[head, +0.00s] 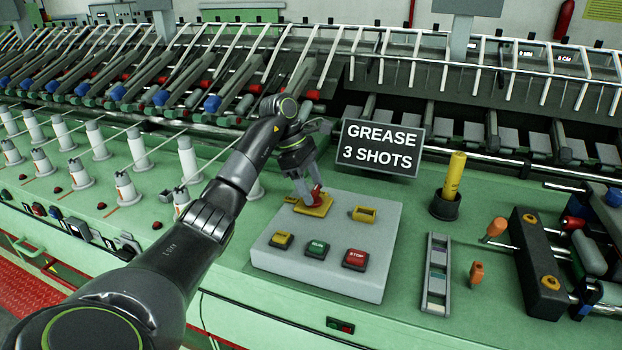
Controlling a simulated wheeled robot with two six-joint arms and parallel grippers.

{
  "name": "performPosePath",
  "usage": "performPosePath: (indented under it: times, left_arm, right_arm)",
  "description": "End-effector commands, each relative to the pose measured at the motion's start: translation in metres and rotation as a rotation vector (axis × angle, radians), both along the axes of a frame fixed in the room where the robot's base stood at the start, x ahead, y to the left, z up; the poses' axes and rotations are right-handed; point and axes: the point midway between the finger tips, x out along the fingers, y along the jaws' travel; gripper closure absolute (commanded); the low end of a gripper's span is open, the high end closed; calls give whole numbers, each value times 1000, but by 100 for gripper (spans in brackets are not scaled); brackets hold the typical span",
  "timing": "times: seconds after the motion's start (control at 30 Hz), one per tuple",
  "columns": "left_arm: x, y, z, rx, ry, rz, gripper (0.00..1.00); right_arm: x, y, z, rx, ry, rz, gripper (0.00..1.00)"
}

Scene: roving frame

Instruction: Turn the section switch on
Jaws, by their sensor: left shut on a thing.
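A grey control box (384,236) stands on the green machine top. My right gripper is not in view.
The box also bears a yellow button (281,240), a green RUN button (317,249), a red STOP button (355,259) and a yellow-framed part (364,214). A "GREASE 3 SHOTS" sign (380,147) stands behind. White bobbins (139,148) fill the left; a yellow tube (454,176) stands right.

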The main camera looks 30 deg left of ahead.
Motion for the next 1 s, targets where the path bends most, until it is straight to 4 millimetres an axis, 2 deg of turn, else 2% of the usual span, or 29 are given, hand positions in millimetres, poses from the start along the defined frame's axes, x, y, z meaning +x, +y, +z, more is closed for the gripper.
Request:
performPosePath:
  times: [0.57, 0.6, 0.73, 1.0]
  left_arm:
    - [0, -1, -2, -1, 3, -36, 66]
    - [0, -1, -2, -1, 3, -36, 41]
    - [0, -1, -2, -1, 3, -35, 24]
    - [0, 0, -1, 1, 1, -33, 22]
  right_arm:
    - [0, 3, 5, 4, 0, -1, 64]
    - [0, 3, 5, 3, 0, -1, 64]
    - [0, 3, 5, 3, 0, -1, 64]
    - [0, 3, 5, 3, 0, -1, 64]
